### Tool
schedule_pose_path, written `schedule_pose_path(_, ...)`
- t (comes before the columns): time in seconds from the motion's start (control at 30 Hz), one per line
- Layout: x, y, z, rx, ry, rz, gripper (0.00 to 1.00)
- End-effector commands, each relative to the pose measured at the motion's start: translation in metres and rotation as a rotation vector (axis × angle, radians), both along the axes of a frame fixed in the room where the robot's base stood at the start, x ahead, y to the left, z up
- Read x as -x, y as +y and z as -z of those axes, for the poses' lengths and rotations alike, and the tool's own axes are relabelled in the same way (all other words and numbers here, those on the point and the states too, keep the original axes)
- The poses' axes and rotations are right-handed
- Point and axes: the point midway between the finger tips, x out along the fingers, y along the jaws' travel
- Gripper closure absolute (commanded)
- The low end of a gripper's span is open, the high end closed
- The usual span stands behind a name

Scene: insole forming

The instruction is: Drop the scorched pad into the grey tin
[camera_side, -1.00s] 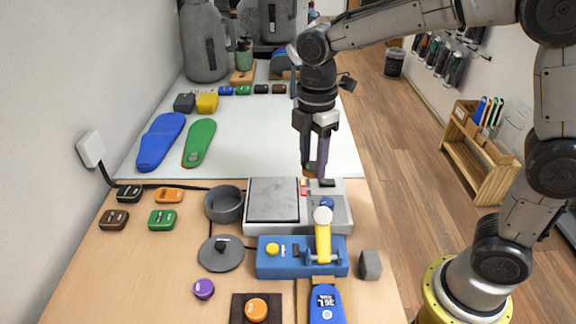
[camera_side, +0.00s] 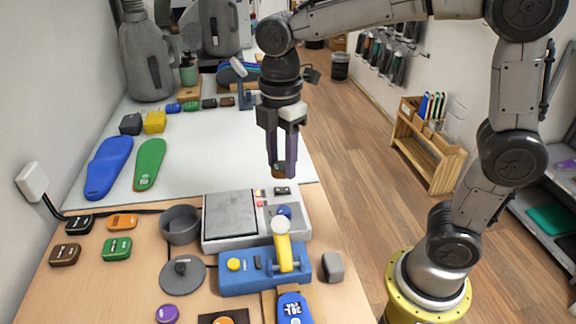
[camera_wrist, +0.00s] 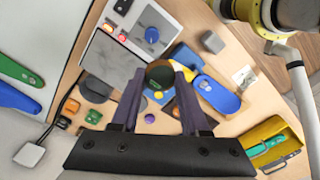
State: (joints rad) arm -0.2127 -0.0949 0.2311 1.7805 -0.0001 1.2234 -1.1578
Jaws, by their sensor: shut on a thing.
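My gripper (camera_side: 283,165) is shut on a small dark brown pad (camera_side: 279,171) with some green on it. It holds the pad in the air above the back right part of the grey press plate unit. In the wrist view the pad (camera_wrist: 160,74) sits between the fingertips (camera_wrist: 160,88), its far side hidden. The grey tin (camera_side: 181,226) is an open round pot on the wooden table, left of the plate unit and left of my gripper. Its inside looks empty from here. A grey round lid (camera_side: 183,277) with a dark knob lies in front of the tin.
The plate unit (camera_side: 231,214) stands right of the tin. A blue device (camera_side: 245,280) with a yellow lever (camera_side: 284,252) is in front of it. Several coloured pads (camera_side: 117,249) lie left of the tin. Blue (camera_side: 110,166) and green (camera_side: 150,163) insoles lie on the white mat.

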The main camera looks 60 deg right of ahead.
Motion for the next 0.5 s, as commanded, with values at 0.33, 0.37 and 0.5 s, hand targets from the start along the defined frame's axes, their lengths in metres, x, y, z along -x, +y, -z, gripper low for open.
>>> schedule_pose_path(0.33, -0.107, 0.035, -0.011, 0.000, 0.003, 0.016, 1.00)
schedule_pose_path(0.37, -0.116, 0.039, -0.009, 0.001, 0.004, 0.015, 1.00)
schedule_pose_path(0.5, -0.155, 0.056, 0.007, 0.001, 0.005, 0.012, 1.00)
